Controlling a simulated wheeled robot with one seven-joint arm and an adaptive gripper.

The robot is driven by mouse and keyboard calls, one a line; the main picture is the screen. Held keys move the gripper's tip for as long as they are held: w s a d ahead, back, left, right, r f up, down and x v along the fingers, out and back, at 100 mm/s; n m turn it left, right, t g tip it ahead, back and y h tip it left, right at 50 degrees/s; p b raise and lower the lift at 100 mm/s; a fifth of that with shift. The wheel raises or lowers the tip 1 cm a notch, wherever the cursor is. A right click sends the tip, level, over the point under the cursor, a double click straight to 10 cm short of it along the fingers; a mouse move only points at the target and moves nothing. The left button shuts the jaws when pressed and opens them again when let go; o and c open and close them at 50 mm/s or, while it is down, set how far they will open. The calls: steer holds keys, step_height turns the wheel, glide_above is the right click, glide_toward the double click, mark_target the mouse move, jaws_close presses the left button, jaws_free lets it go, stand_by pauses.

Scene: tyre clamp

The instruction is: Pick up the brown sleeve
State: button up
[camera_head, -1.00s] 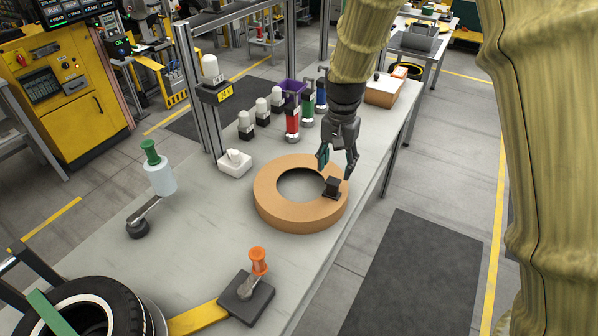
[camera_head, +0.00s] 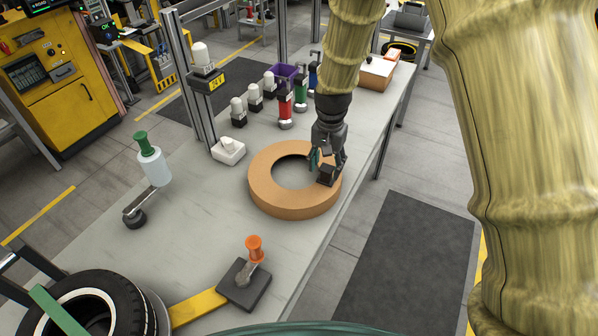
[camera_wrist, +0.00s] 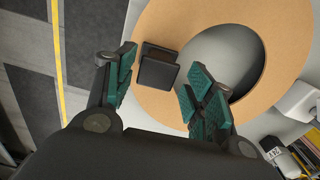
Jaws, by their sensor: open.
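A thick tan-brown ring (camera_head: 262,197) lies flat on the grey table; it also shows in the wrist view (camera_wrist: 160,22). A small dark block (camera_head: 327,175) sits on the ring's right rim; in the wrist view the block (camera_wrist: 157,72) has a squarish top. I cannot tell for sure which of the two the brown sleeve is. My gripper (camera_head: 323,163) is open and points down over the ring's right side. In the wrist view its green-padded fingers stand on either side of the dark block. Whether a finger touches it cannot be told.
A white box (camera_head: 229,153) stands behind the ring. Red (camera_head: 286,110) and white-topped tools (camera_head: 238,110) stand in a row at the back. An orange-handled clamp (camera_head: 254,250) and a tyre (camera_head: 85,305) are in front. The table's right edge is close to the ring.

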steer(key=shift+s+d+f+p, duration=0.15)
steer(key=shift+f+p, duration=0.65)
steer(key=shift+f, duration=1.2)
steer(key=shift+s, duration=0.1)
steer(key=shift+c, duration=0.2)
jaws_close()
steer(key=shift+r, duration=0.1)
